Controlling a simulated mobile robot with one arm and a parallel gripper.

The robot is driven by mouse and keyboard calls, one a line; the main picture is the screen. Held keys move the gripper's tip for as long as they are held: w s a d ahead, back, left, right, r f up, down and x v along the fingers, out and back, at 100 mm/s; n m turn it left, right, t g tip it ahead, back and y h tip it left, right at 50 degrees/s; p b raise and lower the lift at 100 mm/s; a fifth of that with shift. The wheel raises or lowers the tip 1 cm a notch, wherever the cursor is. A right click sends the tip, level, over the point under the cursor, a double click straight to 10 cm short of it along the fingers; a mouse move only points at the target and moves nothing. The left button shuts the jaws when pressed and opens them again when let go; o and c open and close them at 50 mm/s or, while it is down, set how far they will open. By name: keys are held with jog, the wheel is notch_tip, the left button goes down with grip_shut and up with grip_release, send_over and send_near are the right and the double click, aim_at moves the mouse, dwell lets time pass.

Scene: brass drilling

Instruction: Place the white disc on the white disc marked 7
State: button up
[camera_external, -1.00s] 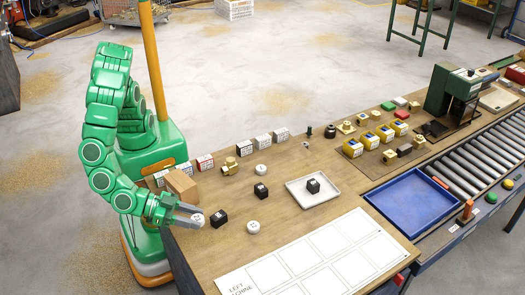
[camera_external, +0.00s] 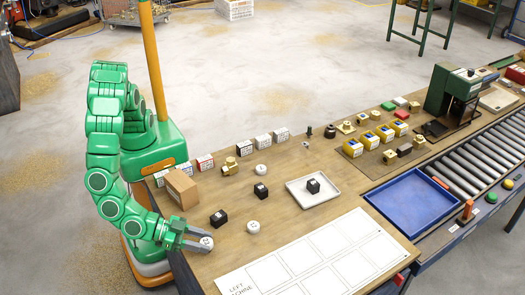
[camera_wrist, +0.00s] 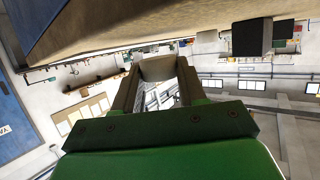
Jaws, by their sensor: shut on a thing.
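My gripper (camera_external: 203,242) is shut on a white disc (camera_external: 207,240) with dark marking on top, at the near left edge of the table. In the wrist view the held disc (camera_wrist: 158,68) sits between the fingertips of my gripper (camera_wrist: 157,76). A second white disc with a dark mark (camera_external: 253,226) lies on the table to the right of my gripper, apart from it. A third white disc (camera_external: 261,170) lies farther back. The marks are too small to read, so I cannot tell which is marked 7.
A black cube (camera_external: 218,218) stands just behind my gripper, and another black cube (camera_external: 261,191) farther back. A cardboard box (camera_external: 182,188) is at the left edge. A white tray (camera_external: 298,198) holds a black cube. A white printed sheet (camera_external: 270,272) lies at the front.

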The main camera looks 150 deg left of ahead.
jog(key=shift+f, duration=0.95)
jog(key=shift+f, duration=0.2)
jog(key=o, duration=1)
jog(key=v, duration=0.7)
jog(key=shift+d, duration=0.1)
jog(key=shift+o, duration=0.7)
jog(key=shift+s+d+r, duration=0.2)
